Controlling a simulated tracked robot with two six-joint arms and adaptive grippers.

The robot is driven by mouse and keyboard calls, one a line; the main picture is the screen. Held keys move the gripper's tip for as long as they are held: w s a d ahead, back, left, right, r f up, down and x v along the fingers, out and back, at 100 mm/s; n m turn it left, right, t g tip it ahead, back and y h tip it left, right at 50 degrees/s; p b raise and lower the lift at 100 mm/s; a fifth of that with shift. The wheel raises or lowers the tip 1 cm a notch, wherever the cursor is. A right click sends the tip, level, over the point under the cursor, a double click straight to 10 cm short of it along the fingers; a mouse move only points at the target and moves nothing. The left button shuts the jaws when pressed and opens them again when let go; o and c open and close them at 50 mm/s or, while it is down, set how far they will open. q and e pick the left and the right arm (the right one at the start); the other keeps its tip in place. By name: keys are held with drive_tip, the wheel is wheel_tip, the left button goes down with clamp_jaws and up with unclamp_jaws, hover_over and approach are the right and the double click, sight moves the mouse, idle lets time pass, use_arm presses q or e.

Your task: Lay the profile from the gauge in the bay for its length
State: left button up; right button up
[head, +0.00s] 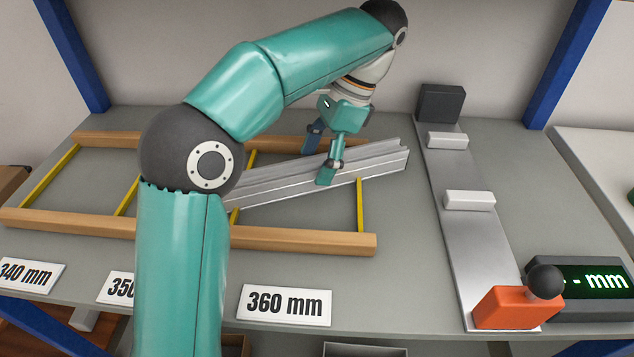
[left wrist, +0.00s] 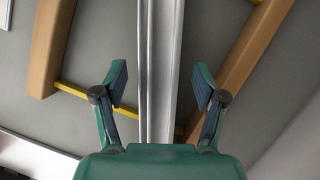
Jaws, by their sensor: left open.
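A long silver aluminium profile (head: 375,160) lies aslant over the right end of the wooden rack (head: 310,240), above the 360 mm label (head: 285,304). Its right end sticks out past the last yellow divider (head: 360,205); its left part is hidden behind my arm. My left gripper (head: 322,158) is open, with one finger on each side of the profile. In the left wrist view the profile (left wrist: 160,70) runs between the spread fingers (left wrist: 160,85), with gaps on both sides. The gauge (head: 465,235) is empty, and its display (head: 592,282) shows dashes and "mm".
More bays lie to the left, with a 340 mm label (head: 28,274) and a partly hidden 350 label (head: 120,287). The gauge has a dark end block (head: 440,103), two light rests and an orange block (head: 505,307) with a black knob. Blue posts stand at the back.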

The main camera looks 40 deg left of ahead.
use_arm(q)
drive_tip(key=shift+x, duration=0.8)
clamp_jaws()
drive_tip(key=shift+r, duration=0.1)
